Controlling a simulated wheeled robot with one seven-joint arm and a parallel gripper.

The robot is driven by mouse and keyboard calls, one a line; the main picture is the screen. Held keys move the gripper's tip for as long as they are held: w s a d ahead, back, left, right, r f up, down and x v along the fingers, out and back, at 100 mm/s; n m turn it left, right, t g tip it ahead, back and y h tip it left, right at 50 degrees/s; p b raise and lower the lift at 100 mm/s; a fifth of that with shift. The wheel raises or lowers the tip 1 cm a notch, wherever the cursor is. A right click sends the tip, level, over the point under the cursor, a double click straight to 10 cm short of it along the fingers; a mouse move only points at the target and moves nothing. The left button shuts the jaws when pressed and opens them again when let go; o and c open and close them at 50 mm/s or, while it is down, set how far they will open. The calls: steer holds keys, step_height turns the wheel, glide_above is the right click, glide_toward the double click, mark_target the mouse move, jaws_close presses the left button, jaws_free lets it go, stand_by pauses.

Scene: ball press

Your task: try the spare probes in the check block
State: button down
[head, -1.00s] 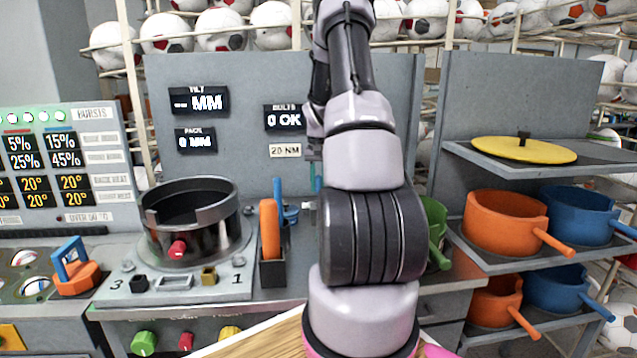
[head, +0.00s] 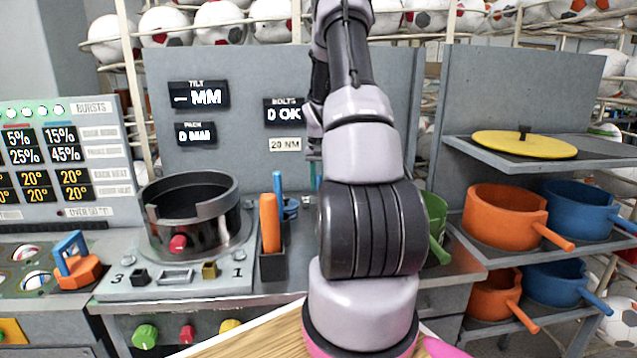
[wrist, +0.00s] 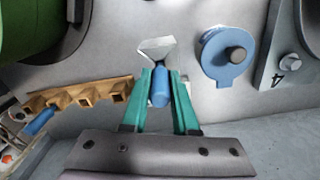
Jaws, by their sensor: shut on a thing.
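My gripper (wrist: 163,72) shows in the wrist view as two green fingers, shut on a slim blue handle (wrist: 160,88), which looks like a probe's. A pale, flared grey piece (wrist: 158,48) sits just beyond the fingertips; I cannot tell whether it is part of the held thing or a separate block. To the left lies a tan strip with several square openings (wrist: 85,95). Another blue piece (wrist: 40,122) lies near its left end. I cannot tell for sure which thing is the check block. In the head view my arm hides the gripper.
A blue round disc with a grey knob (wrist: 226,52) and a grey plate marked 4 (wrist: 275,62) are to the right. A green pot (head: 436,225) stands behind my arm. A dark open ring (head: 190,215) and an orange handle in a holder (head: 269,222) are left. Shelved pots (head: 505,215) are right.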

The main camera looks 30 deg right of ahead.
steer(key=shift+f, duration=0.2)
steer(key=shift+f, duration=0.6)
stand_by(0.4)
steer(key=shift+f, duration=0.7)
steer(key=c, duration=0.6)
jaws_free()
steer(key=shift+r, duration=0.1)
step_height(320, 180, up, 11)
steer(key=shift+f, duration=0.1)
